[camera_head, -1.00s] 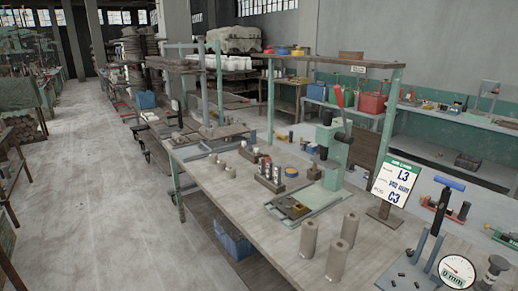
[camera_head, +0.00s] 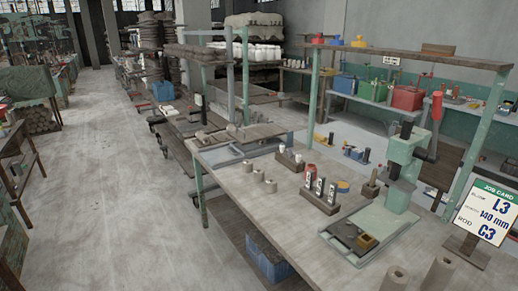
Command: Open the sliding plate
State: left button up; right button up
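A pale green bench press (camera_head: 405,165) with a red-handled lever (camera_head: 437,106) stands on the workbench at the right. A flat green base (camera_head: 378,226) extends in front of it. A dark plate (camera_head: 346,233) with a small yellowish block (camera_head: 366,241) lies on the front of that base; I cannot tell for sure whether this is the sliding plate or how far it is open. Neither of my grippers is in view.
A job card (camera_head: 487,212) reading L3, 140 mm, C3 stands at the right. Grey cylinders (camera_head: 436,275) stand at the front edge. A dark block with labelled pieces (camera_head: 320,198) sits left of the press. The concrete floor (camera_head: 120,190) at left is clear.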

aim_at(251, 148)
jog(key=i+j, duration=0.25)
jog(key=i+j+u, duration=0.1)
jog(key=i, duration=0.3)
jog(key=i+j+z, duration=0.2)
jog(key=z, duration=0.25)
jog(key=i+j+z, duration=0.25)
jog(key=z, duration=0.2)
jog(key=i+j+z, duration=0.1)
jog(key=j, duration=0.25)
jog(key=i+j+z, duration=0.1)
jog(key=i+j, duration=0.15)
jog(key=i+j+z, duration=0.1)
jog(key=j, duration=0.35)
jog(key=i+j, duration=0.15)
jog(key=j, duration=0.2)
jog(key=i+j, duration=0.35)
jog(key=j, duration=0.3)
jog(key=i+j, duration=0.15)
jog(key=j, duration=0.2)
jog(key=i+j+z, duration=0.1)
jog(key=j, duration=0.25)
jog(key=i, duration=0.05)
